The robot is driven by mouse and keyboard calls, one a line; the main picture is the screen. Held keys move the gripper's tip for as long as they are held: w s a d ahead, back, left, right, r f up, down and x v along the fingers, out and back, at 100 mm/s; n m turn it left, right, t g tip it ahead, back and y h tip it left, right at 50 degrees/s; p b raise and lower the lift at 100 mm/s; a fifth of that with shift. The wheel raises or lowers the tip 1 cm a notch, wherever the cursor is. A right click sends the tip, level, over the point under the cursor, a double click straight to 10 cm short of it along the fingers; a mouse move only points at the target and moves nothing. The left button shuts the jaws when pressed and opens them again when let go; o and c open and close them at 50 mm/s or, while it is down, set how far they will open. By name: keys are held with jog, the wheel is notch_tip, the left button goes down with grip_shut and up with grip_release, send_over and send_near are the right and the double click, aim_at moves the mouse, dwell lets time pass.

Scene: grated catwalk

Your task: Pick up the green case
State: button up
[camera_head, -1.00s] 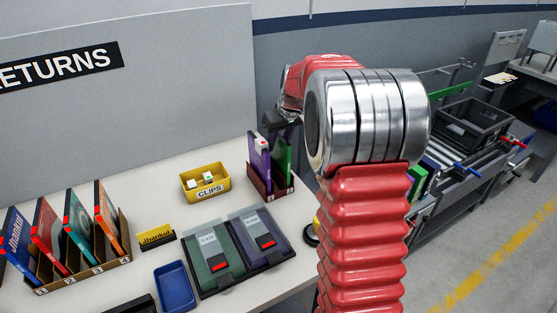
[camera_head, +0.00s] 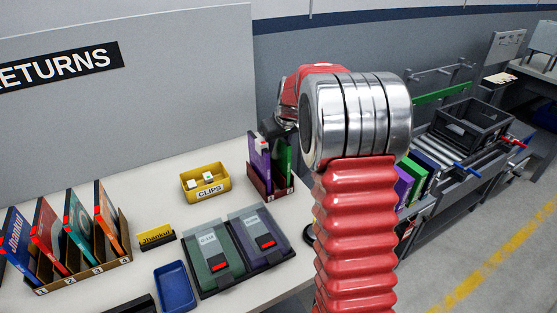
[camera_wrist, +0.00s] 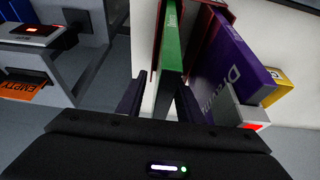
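The green case (camera_head: 285,158) stands upright beside a purple case (camera_head: 260,160) in a small dark red holder (camera_head: 268,189) at the table's right back. In the wrist view the green case (camera_wrist: 172,42) shows its narrow edge straight ahead, and the purple case (camera_wrist: 232,62) leans to its right. My gripper (camera_wrist: 160,82) is open, its two dark fingers apart, with the near end of the green case at the gap between their tips. I cannot tell whether they touch it. In the head view my gripper is mostly hidden behind my arm, above the holder.
A yellow clips bin (camera_head: 206,184) stands left of the holder. A tray with two devices (camera_head: 243,246), a blue tray (camera_head: 175,286) and a rack of cases (camera_head: 85,265) fill the table's front and left. A cart with a black crate (camera_head: 472,125) and more cases stands right.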

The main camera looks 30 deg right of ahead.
jog(key=shift+f, duration=0.25)
jog(key=shift+c, duration=0.6)
grip_shut()
